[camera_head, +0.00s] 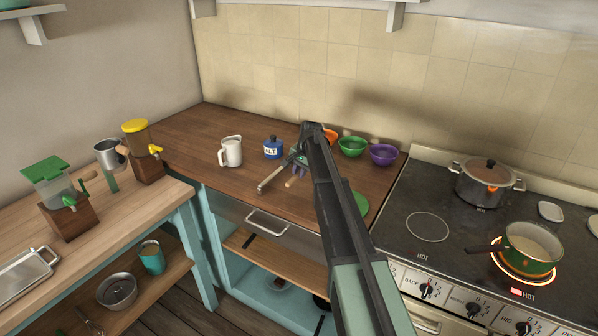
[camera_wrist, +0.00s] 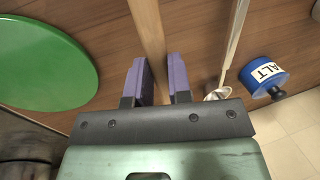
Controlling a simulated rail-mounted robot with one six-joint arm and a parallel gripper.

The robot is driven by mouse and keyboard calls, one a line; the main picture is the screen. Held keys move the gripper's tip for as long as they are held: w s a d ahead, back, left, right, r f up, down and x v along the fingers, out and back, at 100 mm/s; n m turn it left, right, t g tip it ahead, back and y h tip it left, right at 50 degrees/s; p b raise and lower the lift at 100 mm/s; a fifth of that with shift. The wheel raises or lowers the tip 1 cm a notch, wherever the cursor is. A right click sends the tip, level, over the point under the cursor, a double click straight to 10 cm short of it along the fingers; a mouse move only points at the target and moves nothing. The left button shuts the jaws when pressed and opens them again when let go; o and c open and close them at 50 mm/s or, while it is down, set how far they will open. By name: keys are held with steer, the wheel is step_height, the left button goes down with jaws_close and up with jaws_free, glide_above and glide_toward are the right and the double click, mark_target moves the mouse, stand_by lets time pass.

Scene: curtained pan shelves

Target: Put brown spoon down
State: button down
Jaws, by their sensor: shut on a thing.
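The brown spoon shows as a light wooden handle (camera_wrist: 148,32) between the purple fingers of my gripper (camera_wrist: 158,72) in the wrist view. My gripper is shut on the handle. The rest of the spoon runs out of the wrist view at the top. In the head view my gripper (camera_head: 298,164) is over the wooden counter (camera_head: 205,125), and a short piece of the spoon (camera_head: 290,182) shows below it. My arm hides part of this area. I cannot tell whether the spoon touches the counter.
A blue salt jar (camera_head: 272,148) and white pitcher (camera_head: 231,151) stand to the left, with a metal utensil (camera_head: 270,180) close by. Green (camera_head: 351,147) and purple (camera_head: 383,155) bowls are behind right. A green disc (camera_wrist: 40,62) lies beside my gripper. The stove (camera_head: 398,215) is right.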

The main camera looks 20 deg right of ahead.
mark_target(297, 192)
step_height(297, 192, down, 7)
steer(key=b, duration=0.6)
steer(key=shift+r, duration=0.3)
steer(key=c, duration=1.4)
jaws_free()
steer(key=o, duration=0.6)
steer(key=p+v, duration=1)
steer(key=shift+r, duration=0.4)
